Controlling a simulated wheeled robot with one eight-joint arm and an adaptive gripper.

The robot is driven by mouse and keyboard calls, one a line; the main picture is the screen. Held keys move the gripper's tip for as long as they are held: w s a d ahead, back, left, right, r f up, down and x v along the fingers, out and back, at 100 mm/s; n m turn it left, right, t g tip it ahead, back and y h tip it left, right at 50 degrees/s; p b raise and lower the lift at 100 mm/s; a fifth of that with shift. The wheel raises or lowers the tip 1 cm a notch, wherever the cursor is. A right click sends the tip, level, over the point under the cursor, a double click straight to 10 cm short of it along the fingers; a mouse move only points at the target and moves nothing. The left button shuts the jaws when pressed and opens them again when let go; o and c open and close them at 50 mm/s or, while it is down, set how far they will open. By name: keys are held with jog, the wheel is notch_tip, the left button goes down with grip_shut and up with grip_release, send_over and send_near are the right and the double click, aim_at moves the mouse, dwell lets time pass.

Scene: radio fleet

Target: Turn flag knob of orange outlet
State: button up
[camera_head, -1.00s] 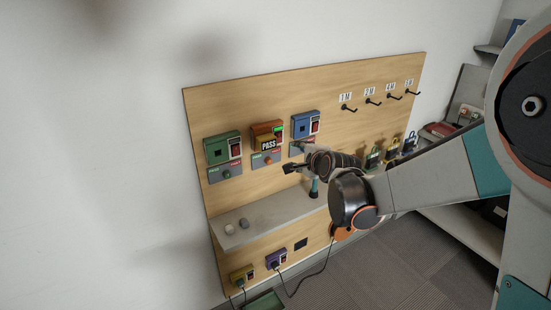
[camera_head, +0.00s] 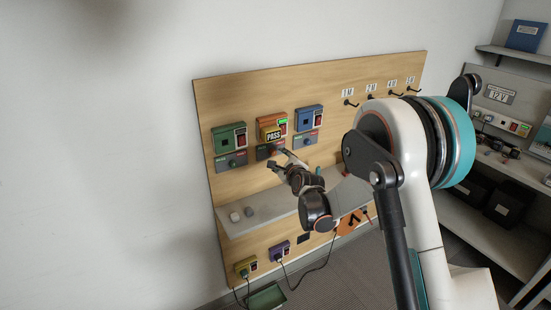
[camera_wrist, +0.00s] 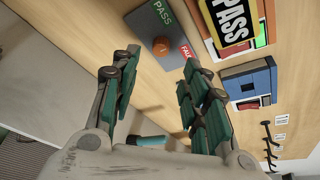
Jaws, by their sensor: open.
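The orange outlet (camera_head: 272,125) is on the wooden board between the green and blue outlets, with a yellow-and-black PASS tag (camera_head: 273,134) on its front; the tag also shows in the wrist view (camera_wrist: 232,20). Below it is a grey flag plate (camera_wrist: 166,28) marked PASS in green and FAIL in red, with a round orange knob (camera_wrist: 160,46). My gripper (camera_head: 278,161) is open in front of this plate. In the wrist view my gripper (camera_wrist: 157,68) has the knob between and beyond its fingertips, apparently untouched. The knob's exact turn is unclear.
The green outlet (camera_head: 229,138) and blue outlet (camera_head: 309,119) flank the orange one, each above its own flag plate. A grey shelf (camera_head: 262,213) with two small round pieces runs below. A teal cylinder (camera_wrist: 150,140) lies below my gripper. Hooks (camera_head: 371,96) are at upper right.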

aim_at(274, 154)
jog(key=b+x, duration=0.1)
jog(key=x, duration=0.7)
jog(key=shift+b, duration=0.3)
grip_shut()
